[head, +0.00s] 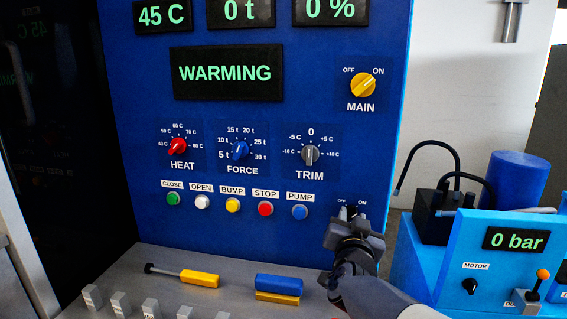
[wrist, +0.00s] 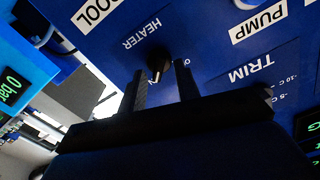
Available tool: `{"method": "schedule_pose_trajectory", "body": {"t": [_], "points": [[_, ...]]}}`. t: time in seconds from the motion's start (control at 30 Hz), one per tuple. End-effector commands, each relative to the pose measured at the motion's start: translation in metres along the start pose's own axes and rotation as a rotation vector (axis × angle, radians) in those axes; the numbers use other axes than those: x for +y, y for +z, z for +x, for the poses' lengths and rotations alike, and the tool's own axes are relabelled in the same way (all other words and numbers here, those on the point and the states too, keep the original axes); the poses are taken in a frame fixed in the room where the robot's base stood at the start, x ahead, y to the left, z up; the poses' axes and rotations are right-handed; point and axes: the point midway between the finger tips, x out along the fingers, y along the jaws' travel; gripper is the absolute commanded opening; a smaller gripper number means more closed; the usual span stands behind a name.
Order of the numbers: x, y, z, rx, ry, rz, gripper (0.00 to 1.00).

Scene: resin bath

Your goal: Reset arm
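My gripper (head: 354,232) is at the lower right of the blue control panel (head: 258,122), in front of a small OFF/ON switch whose label is mostly hidden in the head view. In the wrist view, the two fingers (wrist: 160,72) are apart, and the black HEATER knob (wrist: 157,64) lies between their tips. Nothing is clamped that I can see. I cannot tell whether the fingertips reach around the knob or stop just short of it. My arm comes in from the lower right of the head view.
The panel display (head: 225,73) reads WARMING. TRIM knob (head: 310,154) and PUMP button (head: 299,212) are close to the gripper. A grey ledge below holds a yellow-handled tool (head: 199,278) and a blue-and-yellow block (head: 278,284). A blue pump unit (head: 468,250) stands at right.

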Motion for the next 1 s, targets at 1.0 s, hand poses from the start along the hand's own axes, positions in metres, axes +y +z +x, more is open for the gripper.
{"method": "schedule_pose_trajectory", "body": {"t": [1.0], "points": [[-0.0059, -0.0004, -0.0003, -0.002, -0.002, -1.025, 0.31]]}}
